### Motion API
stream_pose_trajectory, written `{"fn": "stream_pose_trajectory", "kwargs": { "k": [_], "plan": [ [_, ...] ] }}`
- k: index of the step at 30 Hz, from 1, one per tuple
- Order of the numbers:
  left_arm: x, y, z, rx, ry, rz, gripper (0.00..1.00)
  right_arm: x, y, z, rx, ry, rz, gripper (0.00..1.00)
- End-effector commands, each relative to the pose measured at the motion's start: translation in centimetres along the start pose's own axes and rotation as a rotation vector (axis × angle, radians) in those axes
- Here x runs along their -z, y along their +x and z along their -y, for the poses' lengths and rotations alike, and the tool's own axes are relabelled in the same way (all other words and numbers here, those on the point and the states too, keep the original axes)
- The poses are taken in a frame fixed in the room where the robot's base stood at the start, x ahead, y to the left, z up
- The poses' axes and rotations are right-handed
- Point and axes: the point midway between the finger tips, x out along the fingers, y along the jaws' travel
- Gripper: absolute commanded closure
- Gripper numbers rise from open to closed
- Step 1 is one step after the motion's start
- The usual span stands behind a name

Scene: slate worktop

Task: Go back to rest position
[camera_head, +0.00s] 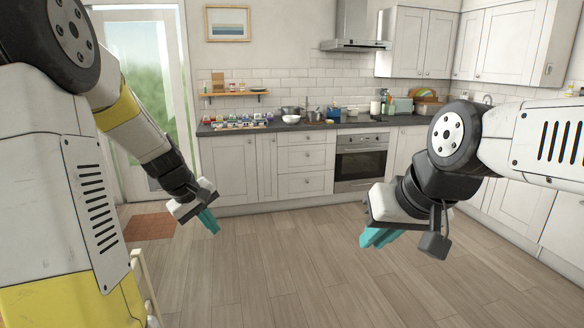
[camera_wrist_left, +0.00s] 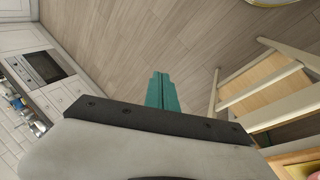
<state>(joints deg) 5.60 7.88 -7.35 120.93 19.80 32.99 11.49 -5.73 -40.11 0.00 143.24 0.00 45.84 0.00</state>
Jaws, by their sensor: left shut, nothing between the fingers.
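My left gripper (camera_head: 208,221) hangs over the open floor in the left half of the head view, its teal fingers pointing down. In the left wrist view its two fingers (camera_wrist_left: 161,90) lie against each other with nothing between them. My right gripper (camera_head: 378,238) hangs at the right of the head view, its teal fingers pointing down and to the left. They look close together, but the angle does not show whether they are shut. No object is seen in it. Both grippers are well apart from each other and from the counter.
The wooden floor (camera_head: 270,265) between the arms is clear. A slate worktop (camera_head: 262,127) with kitchenware runs along the back wall, above white cabinets and an oven (camera_head: 361,158). A brown mat (camera_head: 150,226) lies by the glass door. A wooden chair (camera_wrist_left: 262,88) stands right of the left gripper in the wrist view.

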Motion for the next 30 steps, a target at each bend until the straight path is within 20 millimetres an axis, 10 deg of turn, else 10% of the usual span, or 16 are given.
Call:
{"fn": "stream_pose_trajectory", "kwargs": {
  "k": [12, 19, 30],
  "plan": [
    [-13.9, -13.8, -0.3, -0.046, 0.561, -0.100, 1.00, 0.0, 0.0, 0.0, 0.000, 0.000, 0.000, 0.88],
    [-18.3, -16.4, 2.2, -0.023, 0.754, -0.161, 1.00, 0.0, 0.0, 0.0, 0.000, 0.000, 0.000, 0.88],
    [-19.1, -16.8, 2.8, -0.014, 0.797, -0.174, 1.00, 0.0, 0.0, 0.0, 0.000, 0.000, 0.000, 0.88]
  ]
}}
